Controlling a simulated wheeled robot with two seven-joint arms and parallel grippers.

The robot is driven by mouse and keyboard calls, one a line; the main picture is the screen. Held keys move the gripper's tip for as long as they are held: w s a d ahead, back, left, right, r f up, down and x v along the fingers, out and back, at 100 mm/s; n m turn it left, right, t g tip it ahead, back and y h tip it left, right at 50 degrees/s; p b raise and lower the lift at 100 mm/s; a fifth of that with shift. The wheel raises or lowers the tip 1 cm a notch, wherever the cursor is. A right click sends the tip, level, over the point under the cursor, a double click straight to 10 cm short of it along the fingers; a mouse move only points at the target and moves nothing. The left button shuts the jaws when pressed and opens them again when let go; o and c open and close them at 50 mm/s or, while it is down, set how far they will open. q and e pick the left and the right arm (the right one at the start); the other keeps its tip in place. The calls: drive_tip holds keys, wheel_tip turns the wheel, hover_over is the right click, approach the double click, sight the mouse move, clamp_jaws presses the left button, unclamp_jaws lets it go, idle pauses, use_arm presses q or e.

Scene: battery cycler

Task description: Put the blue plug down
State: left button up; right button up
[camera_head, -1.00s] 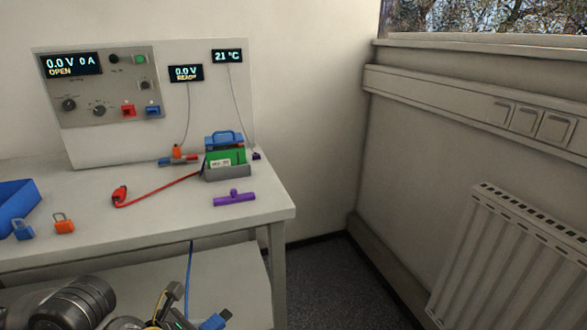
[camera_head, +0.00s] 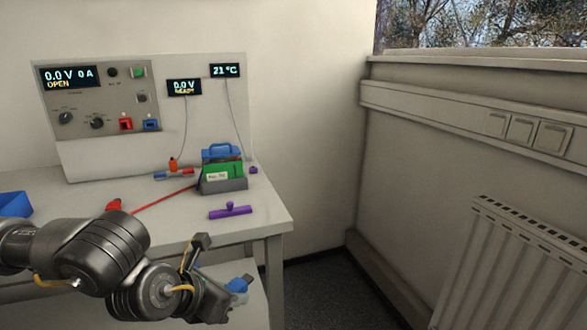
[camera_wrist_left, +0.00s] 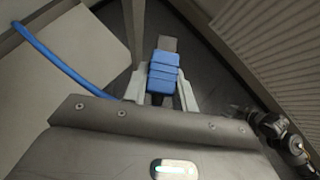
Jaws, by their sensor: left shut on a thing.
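The blue plug (camera_wrist_left: 163,72) is between the fingers of my left gripper (camera_wrist_left: 163,92) in the left wrist view, its grey tip pointing away from the gripper. A blue cable (camera_wrist_left: 62,60) shows at the left there. In the head view the blue plug (camera_head: 238,285) is at the end of my left gripper (camera_head: 228,291), low in front of the table and over the lower shelf's right end. My left gripper is shut on the plug. My right gripper is not seen clearly in either view.
The table (camera_head: 262,210) holds a green battery (camera_head: 222,171) in a grey holder, a purple T-shaped piece (camera_head: 230,211), a red plug (camera_head: 113,205) and a blue bin (camera_head: 14,204). The cycler panel (camera_head: 100,90) stands behind. A radiator (camera_head: 510,260) is at the right.

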use_arm(q)
drive_tip(key=w+a+r+n+t+y, duration=0.2)
drive_tip(key=w+a+r+n+y, duration=0.45)
drive_tip(key=a, duration=0.35)
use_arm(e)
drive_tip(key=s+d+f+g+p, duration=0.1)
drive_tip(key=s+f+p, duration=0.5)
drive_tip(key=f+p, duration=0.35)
use_arm(q)
wheel_tip(320, 180, up, 15)
drive_tip(key=h+p, duration=0.1)
drive_tip(key=p, duration=0.4)
drive_tip(key=shift+s+f+p, duration=0.15)
drive_tip(key=shift+f+p, duration=0.05)
drive_tip(key=shift+p, duration=0.2)
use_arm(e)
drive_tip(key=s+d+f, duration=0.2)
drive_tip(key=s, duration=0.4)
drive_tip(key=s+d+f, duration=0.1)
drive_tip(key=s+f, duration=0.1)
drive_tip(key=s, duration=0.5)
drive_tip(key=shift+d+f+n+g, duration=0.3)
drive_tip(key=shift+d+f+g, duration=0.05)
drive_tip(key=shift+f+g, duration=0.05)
use_arm(q)
drive_tip(key=shift+n, duration=0.25)
